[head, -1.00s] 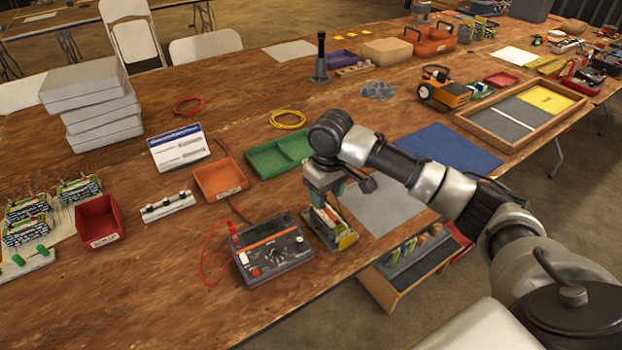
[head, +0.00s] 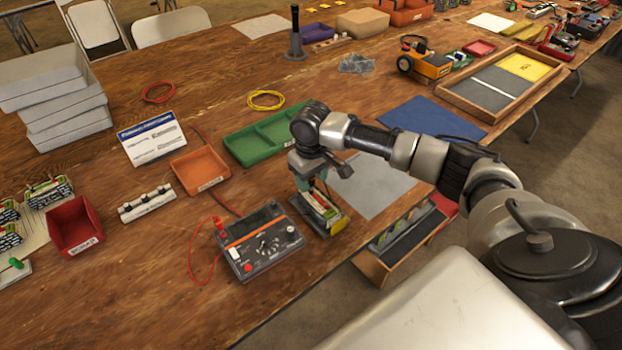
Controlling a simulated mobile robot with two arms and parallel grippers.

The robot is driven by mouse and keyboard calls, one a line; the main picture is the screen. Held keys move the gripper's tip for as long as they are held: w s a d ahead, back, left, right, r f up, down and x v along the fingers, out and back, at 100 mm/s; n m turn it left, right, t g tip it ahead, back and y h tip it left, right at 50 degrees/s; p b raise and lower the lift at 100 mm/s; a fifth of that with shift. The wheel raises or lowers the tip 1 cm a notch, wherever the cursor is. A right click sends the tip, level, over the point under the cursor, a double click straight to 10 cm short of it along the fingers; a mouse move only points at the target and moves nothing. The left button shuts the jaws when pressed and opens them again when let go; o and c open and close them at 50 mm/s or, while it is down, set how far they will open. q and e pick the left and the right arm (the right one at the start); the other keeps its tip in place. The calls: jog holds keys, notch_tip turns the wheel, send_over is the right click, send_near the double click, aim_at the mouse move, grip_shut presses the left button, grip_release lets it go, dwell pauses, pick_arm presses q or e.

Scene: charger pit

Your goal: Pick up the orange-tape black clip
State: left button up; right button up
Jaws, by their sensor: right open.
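I cannot make out an orange-tape black clip for certain in the head view. My right gripper (head: 316,192) points down over a small battery pack with a yellow and dark casing (head: 332,222), at the table's front edge. Its jaws are open; the fingertips are partly hidden against the pack, and I cannot tell if they touch it. A dark charger box with an orange stripe (head: 262,243) lies just left of the pack. A red lead (head: 190,262) loops from a red clip (head: 219,223) at its upper left corner. My left gripper is not in view.
An orange tray (head: 200,168), a green tray (head: 243,153) and a red bin (head: 75,230) stand on the wooden table. A grey mat (head: 378,190) and a blue mat (head: 430,120) lie right of the gripper. Bare wood lies at the front left.

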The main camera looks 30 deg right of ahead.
jog(key=shift+w+f, duration=0.1)
jog(key=shift+f, duration=0.8)
jog(key=c, duration=0.8)
jog(key=shift+r, duration=0.1)
jog(key=shift+r, duration=0.1)
jog(key=shift+r, duration=0.55)
notch_tip(320, 180, up, 3)
jog(key=shift+f, duration=0.2)
jog(key=s+d+r, duration=0.2)
jog(key=s, duration=0.1)
jog(key=s+d+r, duration=0.2)
jog(key=s, duration=0.1)
jog(key=s+d+r, duration=0.2)
jog(key=s+r, duration=0.1)
jog(key=shift+s+d, duration=0.3)
jog(key=shift+s, duration=0.05)
